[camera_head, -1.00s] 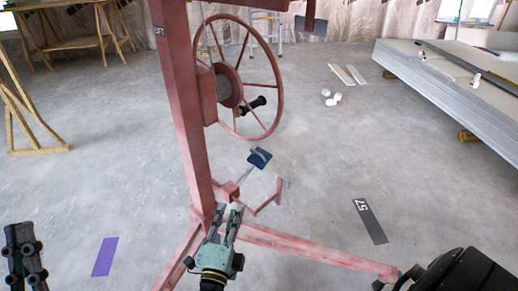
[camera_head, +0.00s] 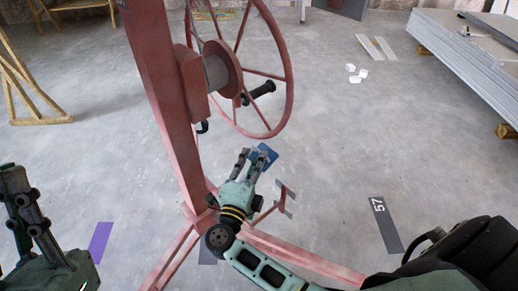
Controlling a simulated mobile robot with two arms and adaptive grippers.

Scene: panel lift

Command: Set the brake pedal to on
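The brake pedal (camera_head: 268,153) is a small blue plate low on the red panel lift (camera_head: 158,100), below its large wheel. My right gripper (camera_head: 252,158) reaches up from below to the pedal. Its two fingers are apart, with the fingertips at the pedal's left side and partly covering it. I cannot tell whether they touch it. The pedal's arm is mostly hidden behind the gripper. My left gripper (camera_head: 28,210) is at the lower left, far from the pedal, and its opening cannot be made out.
The spoked red wheel (camera_head: 287,92) with a black handle (camera_head: 262,90) hangs just above my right gripper. Red base legs (camera_head: 310,262) spread on the floor. Stacked panels (camera_head: 470,65) lie at right, a wooden trestle (camera_head: 30,85) at left.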

